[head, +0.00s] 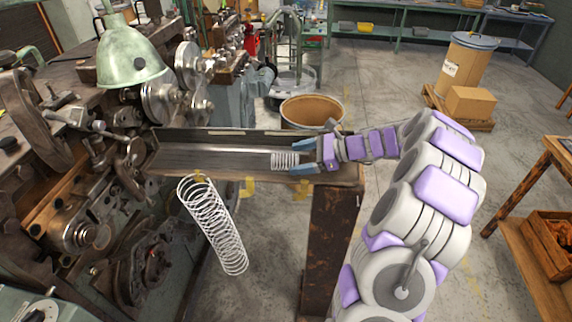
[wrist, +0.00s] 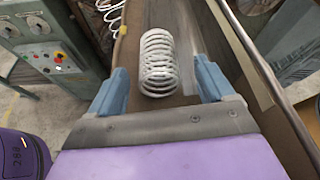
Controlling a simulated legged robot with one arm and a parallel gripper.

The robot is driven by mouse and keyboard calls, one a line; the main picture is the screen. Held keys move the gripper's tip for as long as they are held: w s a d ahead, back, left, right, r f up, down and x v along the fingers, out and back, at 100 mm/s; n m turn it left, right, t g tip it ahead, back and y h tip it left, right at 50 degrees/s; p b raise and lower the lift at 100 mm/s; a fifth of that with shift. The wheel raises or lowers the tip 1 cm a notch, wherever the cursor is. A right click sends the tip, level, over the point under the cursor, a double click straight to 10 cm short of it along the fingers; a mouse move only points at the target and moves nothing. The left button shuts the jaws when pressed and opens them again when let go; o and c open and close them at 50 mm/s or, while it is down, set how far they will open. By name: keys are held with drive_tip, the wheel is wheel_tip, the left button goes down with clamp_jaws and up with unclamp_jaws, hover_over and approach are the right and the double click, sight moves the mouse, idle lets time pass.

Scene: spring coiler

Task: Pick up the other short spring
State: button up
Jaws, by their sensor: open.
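A short white coil spring (head: 285,161) lies in the right end of the metal trough (head: 215,160). In the wrist view the short spring (wrist: 158,62) lies between the two blue fingers, nearer the left one, with gaps on both sides. My gripper (head: 303,158) is open at the trough's right end, its fingers spread around the spring. In the wrist view my gripper (wrist: 160,82) shows no contact with it. A long white spring (head: 212,225) hangs down from the trough's front edge at the left.
The coiling machine (head: 110,180) with a green lamp shade (head: 137,57) fills the left. A round barrel (head: 311,112) stands behind the trough. A rusty post (head: 330,240) supports the trough's right end. A wooden table with a crate (head: 550,240) is at the right; open floor lies between.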

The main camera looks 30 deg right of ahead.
sight(290, 160)
drive_tip(key=x, duration=0.3)
drive_tip(key=shift+a+b, duration=0.2)
drive_tip(key=shift+b, duration=0.15)
drive_tip(key=c, duration=1.1)
